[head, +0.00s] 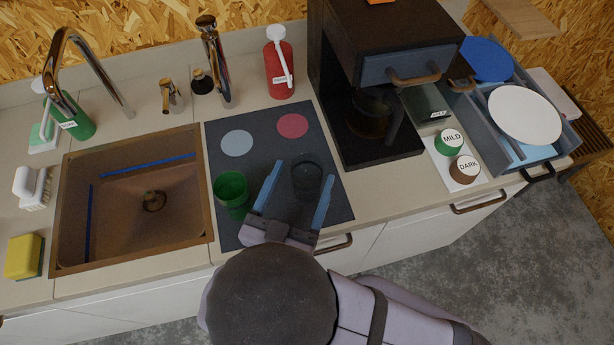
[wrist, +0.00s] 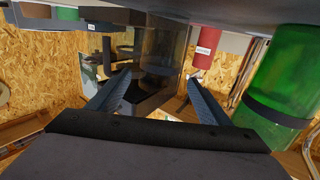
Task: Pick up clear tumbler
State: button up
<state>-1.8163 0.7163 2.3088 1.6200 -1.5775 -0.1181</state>
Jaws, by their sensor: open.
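The clear tumbler (head: 307,184) stands upright on the dark mat (head: 262,146) and looks dark and see-through. My gripper (head: 303,173) is open, its two blue fingers on either side of the tumbler in the head view. In the wrist view the picture is upside down; the clear tumbler (wrist: 163,48) shows beyond and between the spread fingertips (wrist: 160,76). I cannot tell whether either finger touches it. A green tumbler (head: 232,192) stands on the mat just left of my gripper; it is large at the right of the wrist view (wrist: 285,85).
A pale blue disc (head: 237,143) and a red disc (head: 292,125) lie on the mat's back part. A coffee machine (head: 385,155) stands right of the mat, a sink (head: 135,232) left of it. A red bottle (head: 279,75) stands behind.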

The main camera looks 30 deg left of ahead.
aim_at(313, 155)
jog(key=shift+w+a+p, duration=0.25)
jog(key=shift+w+p, duration=0.45)
jog(key=shift+w, duration=0.8)
jog(key=shift+w+a+p, duration=0.2)
jog(key=shift+w+p, duration=0.5)
jog(key=shift+w, duration=0.75)
jog(key=shift+w+a, duration=0.15)
jog(key=shift+w, duration=0.35)
jog(key=shift+f, duration=0.1)
jog(key=c, duration=1.1)
